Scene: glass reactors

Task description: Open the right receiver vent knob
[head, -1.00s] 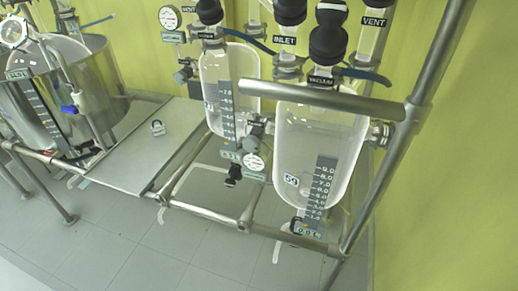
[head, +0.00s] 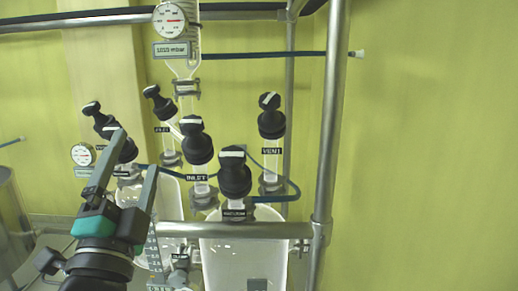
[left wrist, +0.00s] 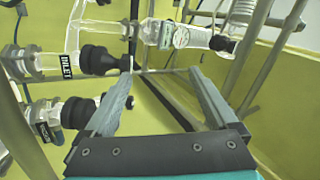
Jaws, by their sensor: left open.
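The right receiver vent knob (head: 271,116) is a black knob with a white bar on top. It stands on a glass neck with a VENT label (head: 271,151), above the right glass receiver (head: 225,255). My left gripper (head: 136,148) is open and empty, to the left of the vent knob and well apart from it, in front of the left receiver. In the left wrist view my open fingers (left wrist: 160,78) have nothing between them. A black knob by an INLET label (left wrist: 98,60) is left of them. My right gripper is not in view.
The right INLET knob (head: 197,141) and vacuum knob (head: 234,173) stand between my gripper and the vent knob. A metal rail (head: 230,230) crosses in front of the receivers. A metal post (head: 330,120) rises right of the vent knob. A gauge (head: 170,20) hangs above.

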